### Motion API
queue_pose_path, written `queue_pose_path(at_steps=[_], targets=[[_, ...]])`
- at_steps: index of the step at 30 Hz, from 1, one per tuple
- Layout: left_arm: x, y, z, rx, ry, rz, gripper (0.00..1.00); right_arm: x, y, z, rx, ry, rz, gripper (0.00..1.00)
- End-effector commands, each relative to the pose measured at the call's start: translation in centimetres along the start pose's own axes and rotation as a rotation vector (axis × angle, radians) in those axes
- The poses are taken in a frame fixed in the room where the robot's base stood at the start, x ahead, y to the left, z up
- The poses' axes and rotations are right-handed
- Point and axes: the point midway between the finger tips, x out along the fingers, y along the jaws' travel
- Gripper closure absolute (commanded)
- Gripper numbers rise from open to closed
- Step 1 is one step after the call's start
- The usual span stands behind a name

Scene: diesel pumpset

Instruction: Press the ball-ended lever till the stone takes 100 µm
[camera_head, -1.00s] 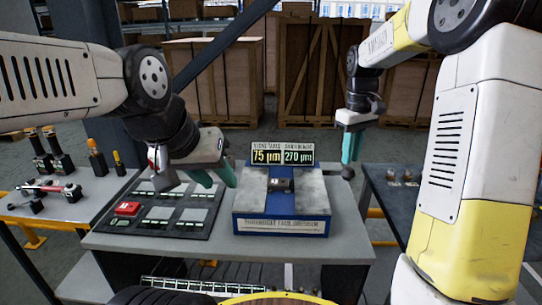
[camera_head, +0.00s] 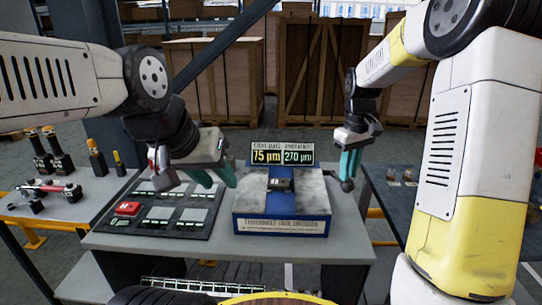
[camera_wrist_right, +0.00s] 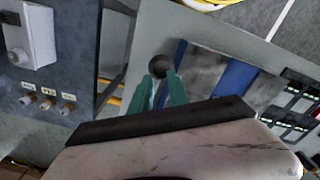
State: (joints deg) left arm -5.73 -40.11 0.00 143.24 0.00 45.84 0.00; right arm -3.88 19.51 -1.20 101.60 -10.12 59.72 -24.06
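The blue dresser (camera_head: 282,222) stands on the grey bench with a block (camera_head: 280,184) on its middle strip. Its display (camera_head: 282,154) reads 75 µm on the left and 270 µm on the right. The lever's dark ball (camera_head: 347,186) is at the dresser's right side; its rod is hidden. My right gripper (camera_head: 349,177) points down with its green fingertips at the ball. My left gripper (camera_head: 216,182) is open and empty, above the left part of the bench.
A dark panel (camera_head: 160,212) with several plates and a red block (camera_head: 127,208) lies left of the dresser. Tools (camera_head: 50,190) stand on a left table. A dark table (camera_head: 405,200) is at the right; wooden crates (camera_head: 325,65) are behind.

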Motion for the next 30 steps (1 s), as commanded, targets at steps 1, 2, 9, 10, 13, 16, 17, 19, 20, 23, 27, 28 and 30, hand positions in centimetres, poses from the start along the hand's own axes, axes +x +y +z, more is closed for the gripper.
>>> queue_pose_path(at_steps=[1,2,9,10,13,16,17,19,20,23,27,28,30], targets=[[0.0,0.0,0.0,0.000,0.000,0.000,0.64,0.5,0.0,0.3,0.001,-0.002,0.000,0.82],[0.0,0.0,0.0,0.000,0.000,0.000,0.64,0.7,-0.1,0.4,0.001,-0.002,0.000,0.82],[0.0,0.0,0.0,0.000,0.000,0.000,0.64,2.7,-0.6,1.2,0.001,-0.002,0.001,0.82],[0.0,0.0,0.0,0.000,0.000,0.000,0.64,2.9,-0.6,1.3,0.001,-0.003,0.000,0.82],[0.0,0.0,0.0,0.000,0.000,0.000,0.64,3.7,-0.8,1.7,0.002,-0.003,0.000,0.82],[0.0,0.0,0.0,0.000,0.000,0.000,0.64,4.3,-0.9,1.9,0.002,-0.003,0.000,0.82],[0.0,0.0,0.0,0.000,0.000,0.000,0.64,4.4,-1.0,1.9,0.002,-0.002,0.000,0.82],[0.0,0.0,0.0,0.000,0.000,0.000,0.64,4.5,-1.0,2.0,0.002,-0.002,0.000,0.82],[0.0,0.0,0.0,0.000,0.000,0.000,0.64,4.5,-1.0,2.0,0.002,-0.002,0.000,0.82],[0.0,0.0,0.0,0.000,0.000,0.000,0.64,4.5,-1.0,2.0,0.001,-0.002,0.000,0.82],[0.0,0.0,0.0,0.000,0.000,0.000,0.64,4.5,-1.0,2.0,0.001,-0.002,0.000,0.82],[0.0,0.0,0.0,0.000,0.000,0.000,0.64,4.6,-1.0,2.0,0.001,-0.002,0.000,0.82],[0.0,0.0,0.0,0.000,0.000,0.000,0.64,4.8,-1.1,2.1,0.001,-0.004,0.000,0.82]])
